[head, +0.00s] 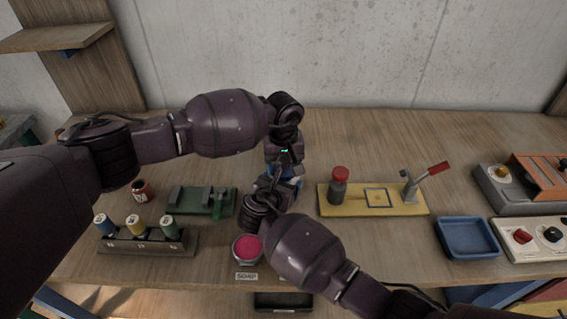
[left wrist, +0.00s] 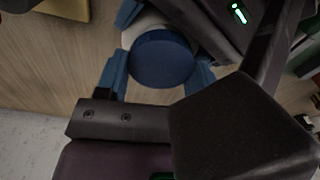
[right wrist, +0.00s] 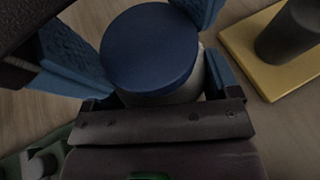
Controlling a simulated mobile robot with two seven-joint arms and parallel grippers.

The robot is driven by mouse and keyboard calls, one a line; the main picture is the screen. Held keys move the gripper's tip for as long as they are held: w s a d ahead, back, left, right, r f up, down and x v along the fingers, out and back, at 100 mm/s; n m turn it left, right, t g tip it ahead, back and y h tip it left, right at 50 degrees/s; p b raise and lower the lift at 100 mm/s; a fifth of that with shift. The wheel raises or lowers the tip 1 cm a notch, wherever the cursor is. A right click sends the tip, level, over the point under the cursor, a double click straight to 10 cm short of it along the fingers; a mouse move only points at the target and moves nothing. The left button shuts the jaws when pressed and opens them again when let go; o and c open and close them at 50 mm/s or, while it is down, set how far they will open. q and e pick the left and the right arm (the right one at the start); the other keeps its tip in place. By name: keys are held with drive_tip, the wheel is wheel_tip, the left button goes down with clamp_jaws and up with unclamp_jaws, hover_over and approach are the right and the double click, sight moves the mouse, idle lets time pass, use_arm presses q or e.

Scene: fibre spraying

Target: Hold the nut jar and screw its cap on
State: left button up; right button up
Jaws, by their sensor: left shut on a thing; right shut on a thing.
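The blue round cap (right wrist: 150,48) sits on the top of the pale nut jar (right wrist: 207,78), seen from above in the right wrist view. In the left wrist view the cap (left wrist: 162,58) also covers most of the jar (left wrist: 146,26). My left gripper (head: 284,165) comes in from the far side and appears shut on the cap. My right gripper (head: 280,192) comes from the near side and appears shut on the jar, lower down. In the head view my arms hide most of both. Whether the cap is fully seated cannot be told.
A green fixture (head: 203,201) and a spool rack (head: 150,241) stand left. A pink-topped container (head: 247,249) is near the front edge. A blue tray (head: 467,238) lies right.

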use_arm(q)
drive_tip(key=shift+f, duration=0.3)
use_arm(e)
drive_tip(key=c, duration=0.4)
use_arm(q)
drive_tip(key=m, duration=0.5)
drive_tip(key=shift+d, duration=0.15)
use_arm(e)
drive_tip(key=shift+c, duration=0.2)
use_arm(q)
drive_tip(key=m, duration=0.4)
drive_tip(key=shift+s+d+m, duration=0.1)
drive_tip(key=shift+m, duration=0.3)
drive_tip(key=o, duration=0.8)
drive_tip(key=shift+o, duration=0.4)
drive_tip(key=shift+s, duration=0.1)
drive_tip(key=shift+d, duration=0.1)
